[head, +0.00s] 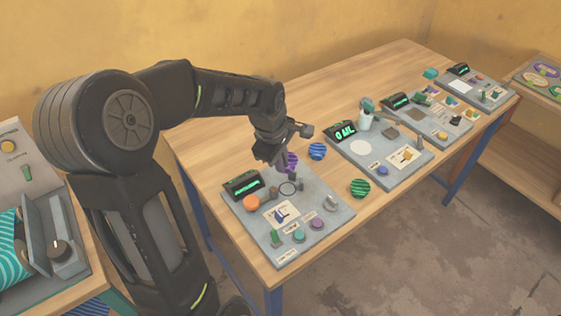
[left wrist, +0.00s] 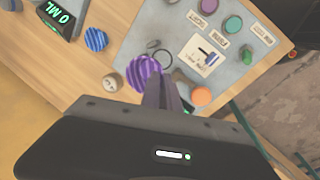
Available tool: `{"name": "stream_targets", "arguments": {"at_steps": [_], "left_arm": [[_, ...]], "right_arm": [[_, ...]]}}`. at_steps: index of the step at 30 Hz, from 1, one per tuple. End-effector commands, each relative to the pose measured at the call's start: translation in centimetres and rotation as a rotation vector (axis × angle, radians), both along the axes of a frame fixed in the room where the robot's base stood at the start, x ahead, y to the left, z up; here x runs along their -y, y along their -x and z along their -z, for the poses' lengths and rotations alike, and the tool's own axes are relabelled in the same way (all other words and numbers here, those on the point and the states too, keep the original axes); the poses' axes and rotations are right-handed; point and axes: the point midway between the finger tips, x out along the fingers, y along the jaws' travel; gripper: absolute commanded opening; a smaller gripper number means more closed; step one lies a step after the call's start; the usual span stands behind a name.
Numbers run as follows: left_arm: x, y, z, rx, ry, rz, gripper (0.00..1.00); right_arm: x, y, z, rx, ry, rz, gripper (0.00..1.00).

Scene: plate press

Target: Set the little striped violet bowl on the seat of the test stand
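The little striped violet bowl (head: 292,159) is at the fingertips of my left gripper (head: 282,165), above the near grey test stand (head: 316,215). In the left wrist view the violet bowl (left wrist: 143,73) is tilted, and the two fingers (left wrist: 163,88) close together at its edge, partly covering it. The gripper looks shut on its rim. A dark ring, seemingly the seat (head: 288,188), lies on the stand just below the gripper. It also shows beside the bowl in the left wrist view (left wrist: 163,57). My right gripper is not in view.
A blue striped bowl (head: 317,151) and a green striped bowl (head: 360,188) stand on the wooden table near the stand. More grey panels stand farther right along the table.

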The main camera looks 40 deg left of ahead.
Motion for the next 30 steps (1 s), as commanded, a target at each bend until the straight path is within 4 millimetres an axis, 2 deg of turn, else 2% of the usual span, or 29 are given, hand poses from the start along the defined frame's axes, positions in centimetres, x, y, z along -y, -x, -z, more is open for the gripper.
{"name": "stream_targets", "arguments": {"at_steps": [16, 23, 30], "left_arm": [[0.0, 0.0, 0.6, 0.000, 0.003, -0.007, 0.00], [0.0, 0.0, 2.4, 0.000, 0.003, -0.007, 0.00], [0.1, 0.0, 5.0, -0.001, 0.004, -0.006, 0.00]], "right_arm": [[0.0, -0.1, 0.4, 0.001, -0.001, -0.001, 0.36], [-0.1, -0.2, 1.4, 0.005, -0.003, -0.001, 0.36], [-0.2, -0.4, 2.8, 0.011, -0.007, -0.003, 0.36]]}}
